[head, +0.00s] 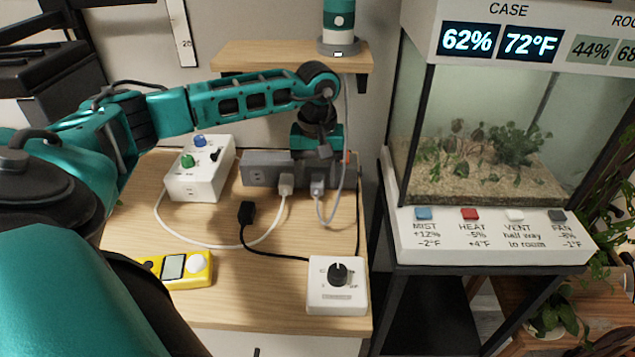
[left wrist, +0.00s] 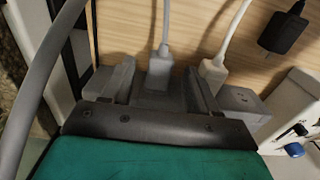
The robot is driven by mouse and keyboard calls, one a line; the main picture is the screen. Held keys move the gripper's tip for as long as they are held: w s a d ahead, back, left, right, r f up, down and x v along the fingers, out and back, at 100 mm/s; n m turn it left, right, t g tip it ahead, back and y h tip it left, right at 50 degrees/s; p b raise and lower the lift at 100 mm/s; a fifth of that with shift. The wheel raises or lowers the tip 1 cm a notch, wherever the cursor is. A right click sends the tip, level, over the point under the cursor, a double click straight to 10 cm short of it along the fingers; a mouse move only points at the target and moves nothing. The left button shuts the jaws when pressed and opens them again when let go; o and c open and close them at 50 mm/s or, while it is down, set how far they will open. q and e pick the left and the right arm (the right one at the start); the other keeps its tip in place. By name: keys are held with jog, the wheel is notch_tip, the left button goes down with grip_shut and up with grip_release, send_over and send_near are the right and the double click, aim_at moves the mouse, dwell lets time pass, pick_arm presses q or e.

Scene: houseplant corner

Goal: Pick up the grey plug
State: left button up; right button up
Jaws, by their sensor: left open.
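The grey plug (head: 318,188) sits at the grey power strip (head: 258,170), with its grey cable looping up toward the shelf. My left gripper (head: 322,152) is over the right part of the strip, just behind the plug. In the left wrist view, the grey plug (left wrist: 160,63) shows between the two spread fingers of my left gripper (left wrist: 160,82), with a gap on each side. The gripper is open and empty. The gripper hides part of the strip. My right gripper is not in view.
A white plug (head: 286,185) sits close to the left of the grey one. A loose black plug (head: 246,212) lies on the table. A white knob box (head: 200,170), a yellow meter (head: 190,269) and a white dial box (head: 337,288) stand around. A glass terrarium (head: 490,140) is at right.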

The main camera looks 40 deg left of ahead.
pick_arm(q)
jog(key=shift+f, duration=0.55)
grip_shut()
